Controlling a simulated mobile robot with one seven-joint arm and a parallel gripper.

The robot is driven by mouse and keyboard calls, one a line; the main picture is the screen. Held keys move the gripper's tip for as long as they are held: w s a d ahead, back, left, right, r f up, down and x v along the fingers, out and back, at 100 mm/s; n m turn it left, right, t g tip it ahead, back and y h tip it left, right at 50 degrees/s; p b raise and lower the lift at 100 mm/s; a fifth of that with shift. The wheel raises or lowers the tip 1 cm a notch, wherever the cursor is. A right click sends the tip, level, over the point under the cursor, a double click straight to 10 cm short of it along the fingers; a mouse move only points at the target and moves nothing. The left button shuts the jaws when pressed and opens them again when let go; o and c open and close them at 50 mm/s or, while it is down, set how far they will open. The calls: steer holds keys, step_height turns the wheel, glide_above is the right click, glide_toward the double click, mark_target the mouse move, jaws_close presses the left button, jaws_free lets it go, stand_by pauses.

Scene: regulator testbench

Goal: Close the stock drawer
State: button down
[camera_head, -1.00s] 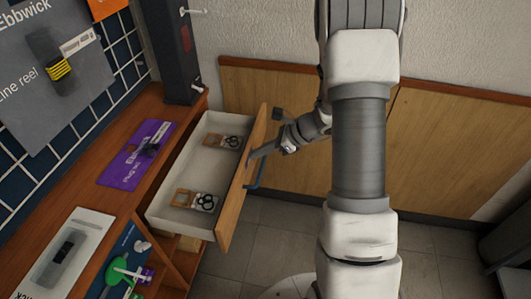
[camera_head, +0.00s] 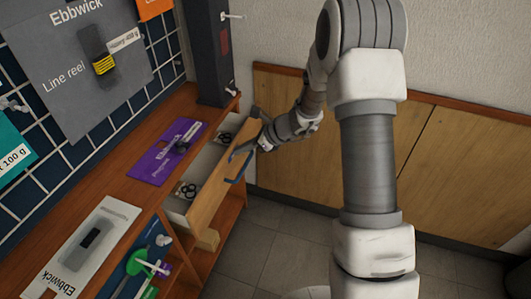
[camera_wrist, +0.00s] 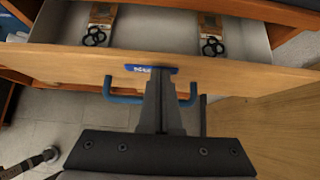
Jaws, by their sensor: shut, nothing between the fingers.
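The stock drawer (camera_head: 224,183) is partly open under the wooden counter, with a wooden front and a blue handle (camera_head: 238,164). Two packs with black rings (camera_wrist: 95,34) (camera_wrist: 213,44) lie inside it, as the wrist view shows. My gripper (camera_head: 257,138) is at the outer face of the drawer front, near its far upper part. In the wrist view my gripper (camera_wrist: 161,78) is shut, its fingertips at the drawer front's upper edge by a blue label (camera_wrist: 150,69), with the handle (camera_wrist: 125,99) around and below the fingers. Whether the tips touch the front is hard to tell.
A purple mat (camera_head: 167,150) and a white card (camera_head: 92,243) lie on the counter (camera_head: 130,195). A dark post (camera_head: 212,50) stands at its far end. Wooden wall panels (camera_head: 380,145) are behind my arm. Tiled floor (camera_head: 285,250) is clear right of the drawer.

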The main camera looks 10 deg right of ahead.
steer(key=w+a, duration=0.4)
steer(key=a, duration=0.3)
steer(key=shift+a+p, duration=0.15)
steer(key=shift+p, duration=0.25)
steer(key=shift+w+a+r, duration=0.1)
steer(key=shift+a+r, duration=0.05)
